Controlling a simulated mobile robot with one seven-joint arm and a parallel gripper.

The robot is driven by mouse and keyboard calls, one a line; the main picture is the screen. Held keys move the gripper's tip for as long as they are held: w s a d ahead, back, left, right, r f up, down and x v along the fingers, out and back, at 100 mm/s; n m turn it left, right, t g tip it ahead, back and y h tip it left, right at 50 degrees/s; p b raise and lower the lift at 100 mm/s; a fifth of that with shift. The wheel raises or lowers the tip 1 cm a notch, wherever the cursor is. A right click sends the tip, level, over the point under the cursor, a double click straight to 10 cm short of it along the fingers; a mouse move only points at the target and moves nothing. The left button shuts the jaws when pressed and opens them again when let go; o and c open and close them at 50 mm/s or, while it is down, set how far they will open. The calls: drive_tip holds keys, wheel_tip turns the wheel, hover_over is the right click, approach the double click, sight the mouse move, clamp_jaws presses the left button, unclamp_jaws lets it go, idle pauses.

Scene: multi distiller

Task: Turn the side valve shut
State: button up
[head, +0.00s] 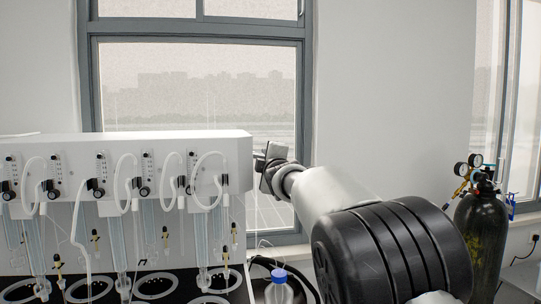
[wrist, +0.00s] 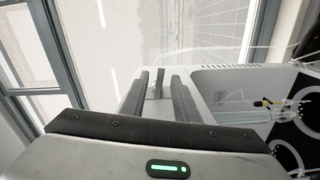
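The white distiller (head: 120,150) stands along the left of the head view, with several black knobs and looped tubes on its front. My gripper (head: 265,160) is at its right end, near the upper corner. In the wrist view my gripper (wrist: 157,90) has its two dark fingers apart. A small dark upright piece (wrist: 160,78), which looks like the side valve's handle, shows between the fingertips beside the white housing. A gap seems to show on both sides of it, but contact at the tips is unclear. In the head view my gripper hides the valve.
A window (head: 200,80) is behind the distiller. A bottle with a blue cap (head: 279,285) stands below my arm. A dark gas cylinder (head: 478,235) with gauges stands at the right. Several dark round heater wells (head: 155,285) line the distiller's base.

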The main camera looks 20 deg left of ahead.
drive_tip(key=shift+w+a, duration=0.2)
drive_tip(key=shift+w, duration=0.2)
clamp_jaws()
drive_tip(key=shift+f, duration=0.15)
drive_tip(key=shift+s+a+f+m+b, duration=0.15)
drive_tip(key=shift+f+m+b, duration=0.15)
drive_tip(key=shift+m+b, duration=0.8)
drive_tip(key=shift+a+f+m+b, duration=0.25)
drive_tip(key=shift+m+b, duration=0.3)
drive_tip(key=shift+m, duration=0.95)
drive_tip(key=shift+s+a+f+m+b, duration=0.1)
drive_tip(key=shift+f+m+b, duration=0.25)
drive_tip(key=shift+m+b, duration=0.75)
drive_tip(key=shift+m, duration=0.3)
